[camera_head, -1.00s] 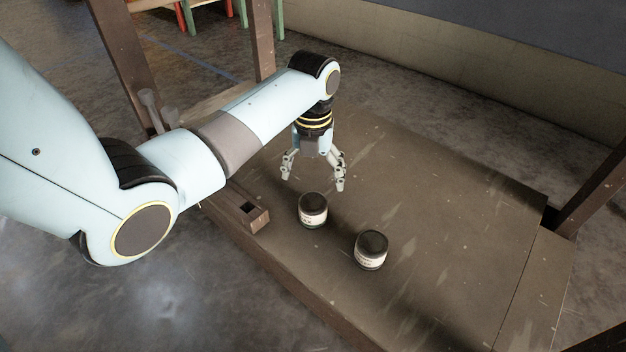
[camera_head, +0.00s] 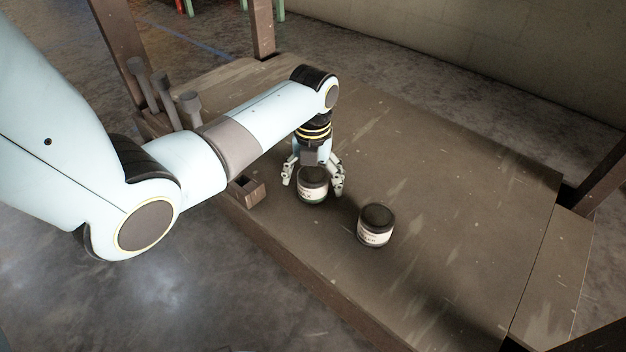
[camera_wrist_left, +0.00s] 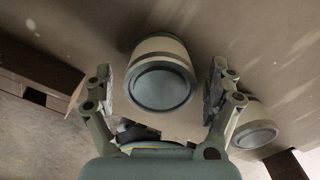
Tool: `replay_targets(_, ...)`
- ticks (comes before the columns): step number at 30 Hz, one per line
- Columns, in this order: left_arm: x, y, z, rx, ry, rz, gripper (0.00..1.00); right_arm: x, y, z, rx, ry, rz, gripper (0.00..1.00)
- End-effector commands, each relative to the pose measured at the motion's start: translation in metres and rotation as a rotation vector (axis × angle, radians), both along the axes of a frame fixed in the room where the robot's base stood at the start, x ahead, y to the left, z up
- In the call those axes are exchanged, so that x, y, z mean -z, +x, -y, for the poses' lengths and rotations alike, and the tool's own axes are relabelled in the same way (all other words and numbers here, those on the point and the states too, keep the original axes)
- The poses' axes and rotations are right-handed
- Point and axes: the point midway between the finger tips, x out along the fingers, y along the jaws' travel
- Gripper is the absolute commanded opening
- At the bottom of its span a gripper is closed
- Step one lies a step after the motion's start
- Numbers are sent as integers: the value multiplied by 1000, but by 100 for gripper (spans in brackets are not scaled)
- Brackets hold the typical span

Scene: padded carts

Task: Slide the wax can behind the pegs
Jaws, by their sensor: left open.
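A dark-lidded can with a pale label (camera_head: 313,190), its lettering ending in what looks like an X, stands upright on the wooden cart top. My left gripper (camera_head: 314,186) is open, pointing down, with its fingers on either side of this can. In the left wrist view the can (camera_wrist_left: 161,84) sits between the spread fingers (camera_wrist_left: 160,92), with a gap visible on the right. A second similar can (camera_head: 375,226) stands upright to the right, its label too small to read. Several grey pegs (camera_head: 164,88) rise at the cart's left end, partly behind my arm. My right gripper is not in view.
The brown cart top (camera_head: 450,200) is clear to the right and behind the cans. A small wooden socket (camera_head: 247,190) stands at the front left edge, near the first can. The second can (camera_wrist_left: 255,128) is close to my right finger in the left wrist view.

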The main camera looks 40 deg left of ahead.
Motion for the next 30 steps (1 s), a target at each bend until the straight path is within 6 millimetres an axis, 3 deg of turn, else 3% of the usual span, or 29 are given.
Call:
replay_targets(11, 2, 0, 0, 0, 0, 1, 90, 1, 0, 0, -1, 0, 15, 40)
replay_targets(27, 2, 0, 0, 0, 0, 0, 19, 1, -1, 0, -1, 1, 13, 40)
replay_targets(30, 2, 0, 0, 0, 0, 0, 19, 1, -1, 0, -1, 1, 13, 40)
